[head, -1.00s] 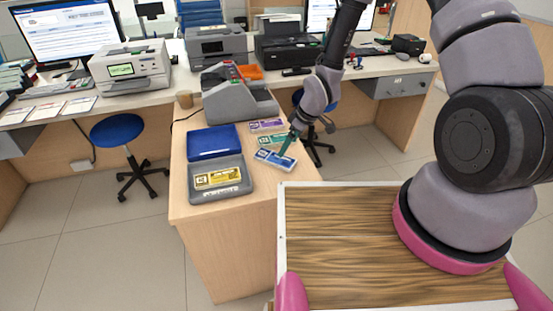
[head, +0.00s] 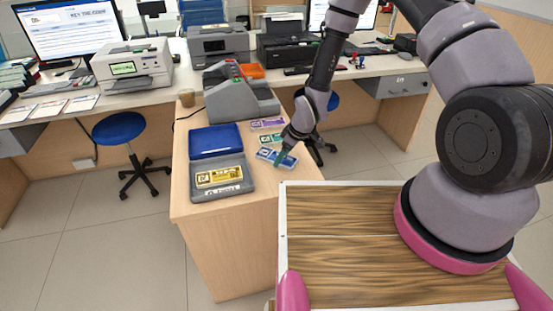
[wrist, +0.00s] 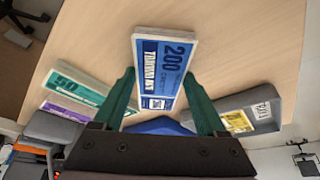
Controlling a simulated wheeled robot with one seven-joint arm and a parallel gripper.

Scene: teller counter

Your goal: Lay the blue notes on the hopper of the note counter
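The blue notes (head: 268,154), a banded bundle marked 200, lie flat on the small wooden table near its right edge. In the wrist view the blue notes (wrist: 162,62) lie between the tips of my two green fingers. My gripper (wrist: 160,80) is open, one finger beside each long side of the bundle; I cannot tell whether they touch it. In the head view my gripper (head: 282,160) is down at the bundle and hides part of it. The grey note counter (head: 238,100) stands at the back of the same table; its hopper shows no notes that I can make out.
Green notes (head: 270,138) and purple notes (head: 267,123) lie behind the blue bundle. A grey cash box (head: 235,189) with a blue lid and yellow notes sits to the left. A cup (head: 186,98) stands left of the counter. A long desk with printers runs behind.

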